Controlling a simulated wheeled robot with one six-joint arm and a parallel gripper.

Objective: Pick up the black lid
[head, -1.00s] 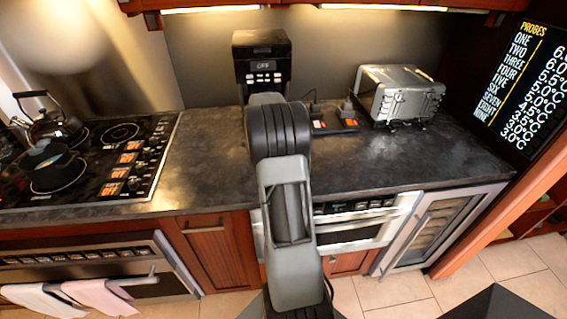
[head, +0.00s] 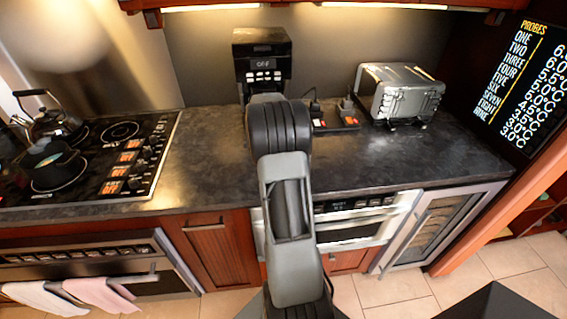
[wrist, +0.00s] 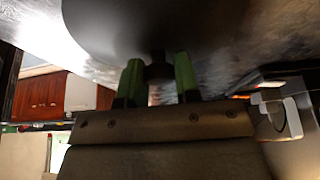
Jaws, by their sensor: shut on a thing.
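The black lid (wrist: 150,25) fills the top middle of the wrist view as a dark round disc. Its small dark knob (wrist: 158,70) sits between the two green fingers of my gripper (wrist: 157,75). My gripper is shut on this knob. The lid's far side is cut off by the frame edge. I cannot tell whether the lid is touching the surface beyond it. In the head view my own arm hides the gripper and the lid.
A dark counter (head: 215,160) runs between the stove (head: 125,150) and a toaster (head: 405,95). A black pot (head: 52,170) and a kettle (head: 45,122) stand on the stove. A coffee maker (head: 262,55) stands behind my arm. The counter right of my arm is mostly clear.

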